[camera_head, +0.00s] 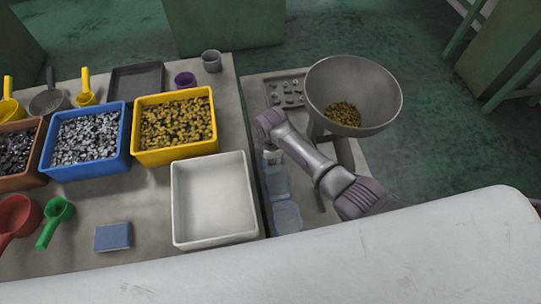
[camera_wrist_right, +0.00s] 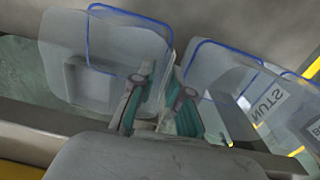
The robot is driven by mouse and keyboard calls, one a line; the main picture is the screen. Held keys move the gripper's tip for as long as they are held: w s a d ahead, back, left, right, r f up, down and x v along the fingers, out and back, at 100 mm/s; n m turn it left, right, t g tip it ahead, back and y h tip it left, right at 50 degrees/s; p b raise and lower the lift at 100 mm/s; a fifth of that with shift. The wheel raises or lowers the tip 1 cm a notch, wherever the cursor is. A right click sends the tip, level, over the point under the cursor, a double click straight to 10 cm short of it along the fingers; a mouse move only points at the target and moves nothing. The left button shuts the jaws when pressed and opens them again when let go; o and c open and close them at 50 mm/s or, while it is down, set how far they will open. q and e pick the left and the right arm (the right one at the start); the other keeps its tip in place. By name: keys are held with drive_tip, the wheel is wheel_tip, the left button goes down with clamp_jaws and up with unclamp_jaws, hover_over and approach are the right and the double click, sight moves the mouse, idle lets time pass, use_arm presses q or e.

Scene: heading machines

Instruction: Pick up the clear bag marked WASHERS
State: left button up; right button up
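Clear bags stand in a row along the table edge in the head view, one (camera_head: 277,184) just below my right gripper (camera_head: 272,158) and another (camera_head: 287,218) nearer to me. In the right wrist view, a clear blue-edged bag (camera_wrist_right: 85,45) is at left and shows no readable marking. A bag marked NUTS (camera_wrist_right: 268,100) is at right, with a partly cut-off labelled bag beyond it. I cannot read WASHERS anywhere. My left gripper is out of view.
A funnel-shaped hopper (camera_head: 370,75) with brass pieces stands right of my right arm, beside a small parts tray (camera_head: 284,93). On the left table are a yellow bin (camera_head: 170,156), a blue bin (camera_head: 85,171), an empty white tray (camera_head: 217,239), scoops and a blue block (camera_head: 113,237).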

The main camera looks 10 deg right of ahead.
drive_tip(key=shift+c, duration=0.3)
clamp_jaws()
